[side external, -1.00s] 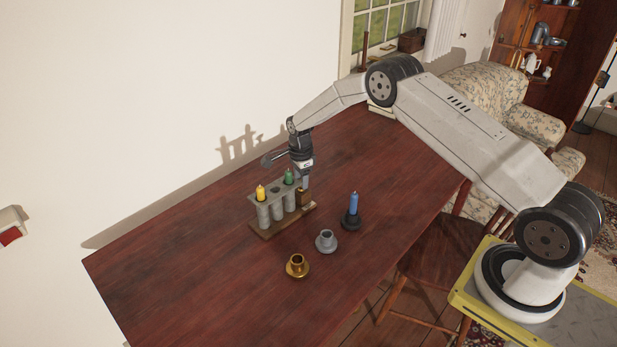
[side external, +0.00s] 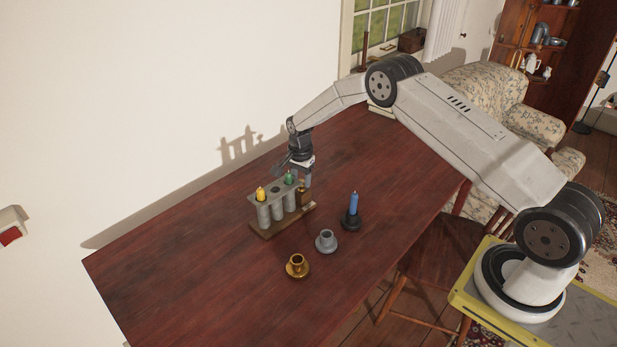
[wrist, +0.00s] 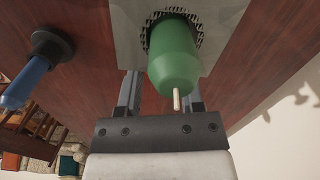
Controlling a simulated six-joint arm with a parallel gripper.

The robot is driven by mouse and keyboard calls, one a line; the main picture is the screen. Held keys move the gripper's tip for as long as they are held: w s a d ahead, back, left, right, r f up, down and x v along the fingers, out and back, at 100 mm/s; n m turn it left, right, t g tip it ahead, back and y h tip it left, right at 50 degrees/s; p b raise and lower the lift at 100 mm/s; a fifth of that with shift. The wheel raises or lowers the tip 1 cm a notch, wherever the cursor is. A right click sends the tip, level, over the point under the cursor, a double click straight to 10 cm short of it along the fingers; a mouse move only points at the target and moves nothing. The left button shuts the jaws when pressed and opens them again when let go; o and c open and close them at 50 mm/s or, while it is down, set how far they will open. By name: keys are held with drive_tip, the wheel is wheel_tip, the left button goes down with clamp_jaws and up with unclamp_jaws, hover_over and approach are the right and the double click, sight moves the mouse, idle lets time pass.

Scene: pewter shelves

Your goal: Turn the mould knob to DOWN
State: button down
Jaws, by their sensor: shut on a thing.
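The candle mould (side external: 264,214) stands on the table as a row of grey tubes with a top plate on a wooden base. A yellow candle (side external: 260,193) shows at its left end and a green candle (side external: 290,178) near its right end. My gripper (side external: 308,182) is at the mould's right end, beside a small brownish part (side external: 302,195) that looks like the mould knob. It is shut, apparently on that knob. In the wrist view the green candle (wrist: 174,58) and the top plate (wrist: 220,18) hide what lies between my fingers. The knob's setting cannot be read.
A blue candle (side external: 353,203) stands in a dark holder (side external: 351,222) to the right. A grey holder (side external: 326,242) and a brass holder (side external: 297,267) stand empty in front. The table (side external: 180,260) is clear at the left; the white wall (side external: 130,100) is behind.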

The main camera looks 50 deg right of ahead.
idle(0.4)
drive_tip(key=shift+c, duration=1.1)
unclamp_jaws()
drive_tip(key=shift+r, duration=0.1)
drive_tip(key=shift+r, duration=3.85)
